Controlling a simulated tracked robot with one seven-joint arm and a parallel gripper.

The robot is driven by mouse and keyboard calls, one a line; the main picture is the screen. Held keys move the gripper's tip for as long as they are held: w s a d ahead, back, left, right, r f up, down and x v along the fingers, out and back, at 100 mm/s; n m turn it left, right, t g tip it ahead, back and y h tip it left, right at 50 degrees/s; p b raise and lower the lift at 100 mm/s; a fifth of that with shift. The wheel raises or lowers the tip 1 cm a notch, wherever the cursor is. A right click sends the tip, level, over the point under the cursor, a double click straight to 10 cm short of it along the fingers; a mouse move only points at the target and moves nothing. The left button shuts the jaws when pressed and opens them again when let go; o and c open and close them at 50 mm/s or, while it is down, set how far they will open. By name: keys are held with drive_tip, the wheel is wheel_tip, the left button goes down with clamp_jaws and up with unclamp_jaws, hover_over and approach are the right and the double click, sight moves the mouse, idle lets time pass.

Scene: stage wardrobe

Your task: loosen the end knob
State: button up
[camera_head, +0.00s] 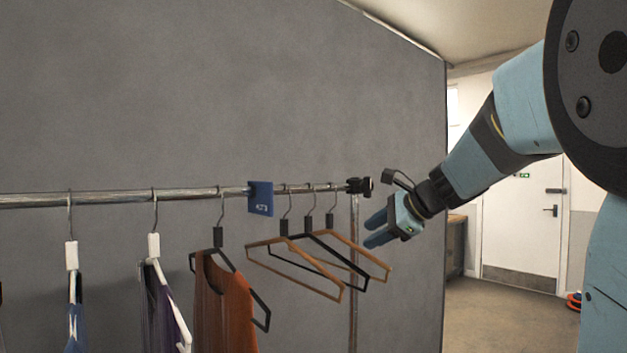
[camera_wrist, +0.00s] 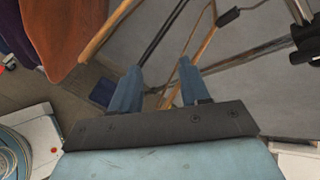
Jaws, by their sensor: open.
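The black end knob (camera_head: 361,186) sits at the right end of the metal rail (camera_head: 110,196), on top of the upright post (camera_head: 353,280). In the wrist view a black fitting (camera_wrist: 306,42) at the upper right edge appears to be the knob or its clamp. My gripper (camera_head: 368,232) is open and empty, below and slightly right of the knob and apart from it. In the wrist view the fingers of my gripper (camera_wrist: 158,72) are spread, pointing toward the hangers, with nothing held between them.
Empty wooden and black hangers (camera_head: 305,268) hang just left of my gripper. A blue divider tag (camera_head: 261,198) is on the rail. An orange garment (camera_head: 225,305) and other clothes hang further left. A grey partition (camera_head: 200,100) stands behind. The floor (camera_head: 510,315) at right looks mostly free.

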drive_tip(key=w+d+r+m+t+y, duration=0.2)
drive_tip(key=w+d+r+m, duration=0.3)
drive_tip(key=w, duration=0.2)
drive_tip(key=m+t, duration=0.4)
drive_tip(key=m, duration=0.2)
approach(371, 178)
drive_tip(key=shift+y, duration=0.4)
drive_tip(key=x, duration=1.1)
drive_tip(key=shift+w+f, duration=0.1)
drive_tip(key=shift+f, duration=0.05)
drive_tip(key=shift+d, duration=0.1)
clamp_jaws()
drive_tip(key=shift+f, duration=0.15)
drive_tip(key=shift+n, duration=0.3)
